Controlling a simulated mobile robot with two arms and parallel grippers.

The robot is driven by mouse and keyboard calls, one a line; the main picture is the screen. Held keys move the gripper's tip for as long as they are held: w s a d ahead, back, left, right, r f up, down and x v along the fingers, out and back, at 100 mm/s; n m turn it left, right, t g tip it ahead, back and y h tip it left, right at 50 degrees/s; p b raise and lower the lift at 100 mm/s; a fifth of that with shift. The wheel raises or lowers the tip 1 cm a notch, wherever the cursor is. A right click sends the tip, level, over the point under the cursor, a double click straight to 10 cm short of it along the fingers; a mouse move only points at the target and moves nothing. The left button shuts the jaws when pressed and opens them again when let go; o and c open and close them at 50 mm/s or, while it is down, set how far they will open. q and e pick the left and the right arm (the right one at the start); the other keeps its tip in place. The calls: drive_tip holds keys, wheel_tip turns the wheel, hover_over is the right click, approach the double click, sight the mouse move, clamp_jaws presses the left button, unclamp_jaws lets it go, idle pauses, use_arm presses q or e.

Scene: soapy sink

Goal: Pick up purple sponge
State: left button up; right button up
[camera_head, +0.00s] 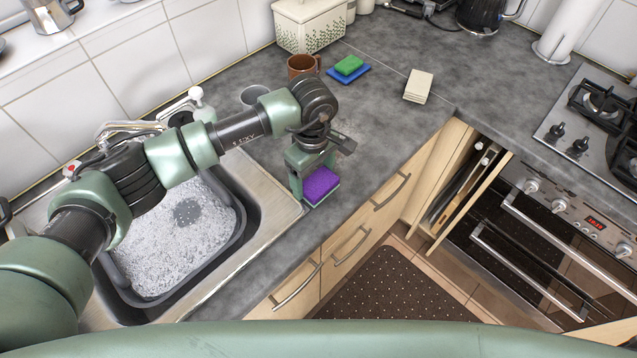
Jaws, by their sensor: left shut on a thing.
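The purple sponge (320,184) is at the counter edge, just right of the sink. My left gripper (311,176) points down over it and is shut on it. The sponge's purple top shows between and in front of the fingers. I cannot tell whether its underside touches the counter. My right gripper is out of view.
The sink (246,190) holds a grey basin (240,222) of soapy water at left. A green sponge (349,65) lies on a blue cloth or sponge (362,73) beside a brown mug (300,66). Beige cloths (418,86) lie farther right. The counter between is clear.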

sight(312, 176)
use_arm(q)
wheel_tip(312, 176, up, 20)
drive_tip(key=b, duration=0.5)
drive_tip(key=shift+b, duration=0.4)
drive_tip(key=o, duration=0.9)
drive_tip(key=c, duration=0.6)
drive_tip(key=shift+a, duration=0.1)
drive_tip(key=shift+c, duration=0.2)
